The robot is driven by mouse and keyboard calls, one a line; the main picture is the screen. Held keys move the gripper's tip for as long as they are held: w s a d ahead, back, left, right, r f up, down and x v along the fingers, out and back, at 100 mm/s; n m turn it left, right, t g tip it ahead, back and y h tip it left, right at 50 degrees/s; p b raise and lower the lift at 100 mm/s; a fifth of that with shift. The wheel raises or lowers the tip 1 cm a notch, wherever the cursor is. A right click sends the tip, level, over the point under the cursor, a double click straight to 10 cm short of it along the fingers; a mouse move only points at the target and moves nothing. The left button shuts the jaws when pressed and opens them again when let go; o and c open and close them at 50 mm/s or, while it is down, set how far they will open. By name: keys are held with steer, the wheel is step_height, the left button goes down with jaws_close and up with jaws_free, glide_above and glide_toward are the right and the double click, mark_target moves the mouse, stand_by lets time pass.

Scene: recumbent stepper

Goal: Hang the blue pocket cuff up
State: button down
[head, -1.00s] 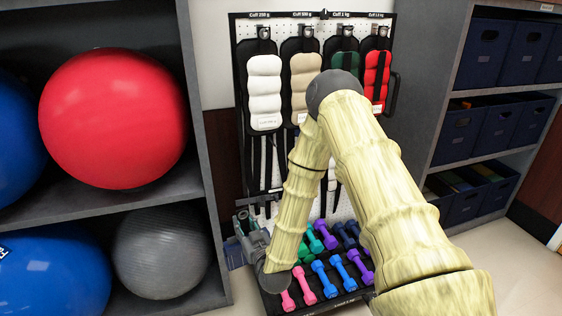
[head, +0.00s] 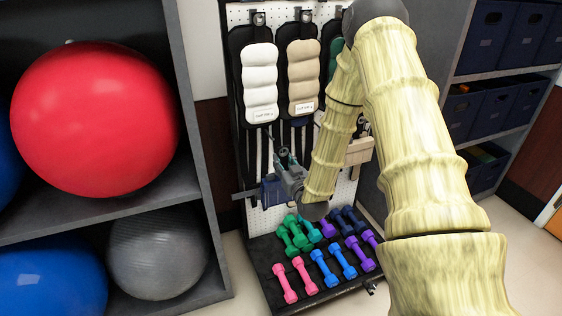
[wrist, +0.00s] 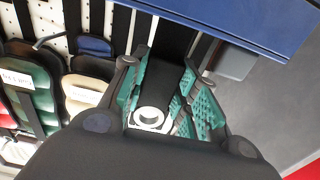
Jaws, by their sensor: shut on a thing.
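My gripper (wrist: 160,95) has its teal fingers closed around a black tab (wrist: 158,92) with a white ring (wrist: 149,117). In the head view my gripper (head: 284,164) is in front of the lower pegboard (head: 345,197), below the white cuff. A blue piece, which looks like the blue pocket cuff (head: 271,190), shows beside and below it. In the wrist view a broad blue surface (wrist: 255,18) lies beyond the fingers; how it joins the tab is hidden. The white cuff (head: 260,82) and beige cuff (head: 303,75) hang on hooks, with a green cuff (head: 336,52) partly hidden.
A rack of coloured dumbbells (head: 330,268) stands under the pegboard. A shelf with a red ball (head: 95,118) is on the left, and shelves with dark blue bins (head: 490,40) are on the right. Black straps hang below the cuffs. My arm hides the board's right part.

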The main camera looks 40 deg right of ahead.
steer(key=b+x, duration=0.1)
steer(key=x, duration=0.5)
steer(key=shift+f, duration=0.2)
stand_by(0.5)
steer(key=shift+w, duration=0.9)
stand_by(0.5)
steer(key=shift+b+x, duration=0.5)
steer(key=shift+x, duration=1.2)
steer(key=shift+f, duration=0.2)
steer(key=shift+w+d+f, duration=0.15)
steer(key=shift+w+f, duration=0.1)
steer(key=shift+w, duration=0.2)
steer(key=shift+w+f, duration=0.15)
steer(key=shift+f, duration=0.05)
stand_by(0.7)
stand_by(0.9)
